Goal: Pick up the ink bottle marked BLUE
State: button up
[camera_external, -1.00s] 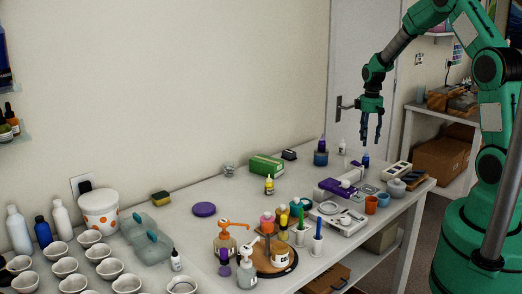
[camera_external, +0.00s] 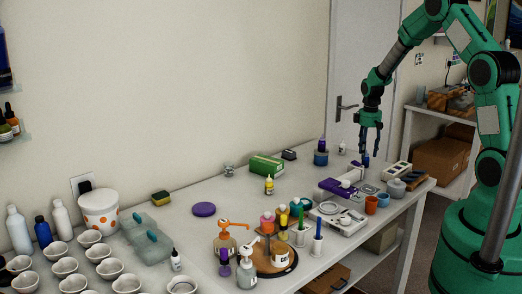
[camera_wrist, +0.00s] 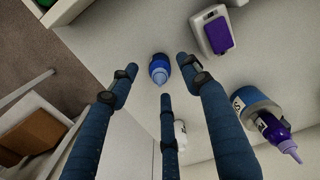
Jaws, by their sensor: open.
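A small blue bottle (camera_external: 366,161) stands on the far right part of the table, below my gripper (camera_external: 369,153). In the wrist view the blue bottle (camera_wrist: 158,70) shows from above, its pale blue tip pointing toward the camera. My gripper (camera_wrist: 159,76) has three dark blue fingers, spread apart around the bottle's place in that view. The fingers are open and empty, with the tips just above or at the bottle's height; I cannot tell which. No lettering on the bottle is readable.
A small white bottle (camera_wrist: 180,132) is near one finger. A grey device with a purple top (camera_wrist: 217,32) lies on the other side. The table edge is close.

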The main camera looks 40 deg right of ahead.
aim_at(366, 159)
jog(key=shift+f+b, duration=0.3)
jog(key=shift+f, duration=1.8)
grip_shut()
